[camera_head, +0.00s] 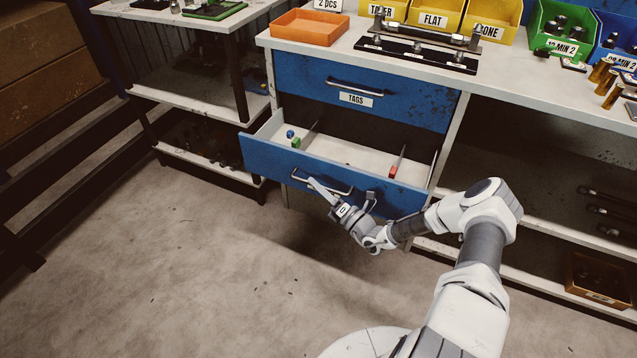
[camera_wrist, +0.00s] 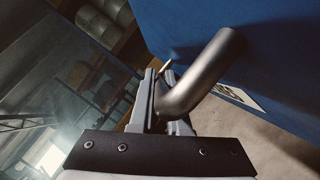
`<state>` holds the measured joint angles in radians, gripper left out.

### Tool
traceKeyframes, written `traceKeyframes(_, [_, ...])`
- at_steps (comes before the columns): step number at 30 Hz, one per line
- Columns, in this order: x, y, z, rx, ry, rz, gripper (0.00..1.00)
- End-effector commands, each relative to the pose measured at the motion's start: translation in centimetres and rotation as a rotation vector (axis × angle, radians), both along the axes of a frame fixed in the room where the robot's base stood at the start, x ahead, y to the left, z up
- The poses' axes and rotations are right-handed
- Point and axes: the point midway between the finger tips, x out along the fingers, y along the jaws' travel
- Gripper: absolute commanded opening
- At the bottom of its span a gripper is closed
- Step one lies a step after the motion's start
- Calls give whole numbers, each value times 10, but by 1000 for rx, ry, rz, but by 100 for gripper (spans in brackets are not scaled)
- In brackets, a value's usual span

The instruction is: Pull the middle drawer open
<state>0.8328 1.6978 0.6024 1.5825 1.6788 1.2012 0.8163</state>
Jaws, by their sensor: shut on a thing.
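The middle drawer (camera_head: 265,158), blue-fronted with a pale inside, is pulled well out below the closed drawer labelled TAGS (camera_head: 355,98). Its bar handle (camera_head: 340,192) runs along the front. My gripper (camera_head: 317,187) is shut on this handle. In the wrist view the thick grey handle (camera_wrist: 208,72) passes at the jaws (camera_wrist: 155,95), with the blue drawer front (camera_wrist: 270,50) beside it. The lower right of the drawer front is partly hidden by my arm. In the drawer lie small blue and green pieces (camera_head: 296,142) and a red piece (camera_head: 393,172).
The white bench top (camera_head: 530,80) holds an orange tray (camera_head: 310,27), a dark fixture (camera_head: 417,53) and several bins. Open shelves stand on both sides of the drawers, with a small orange box (camera_head: 600,277) low on the right. The floor (camera_head: 180,270) in front is clear.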

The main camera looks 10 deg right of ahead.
Motion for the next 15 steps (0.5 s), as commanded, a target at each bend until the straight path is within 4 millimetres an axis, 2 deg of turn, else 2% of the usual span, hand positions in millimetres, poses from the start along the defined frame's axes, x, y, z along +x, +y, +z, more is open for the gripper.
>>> traceKeyframes(15, [-4,2,0,0,-1,-1,0])
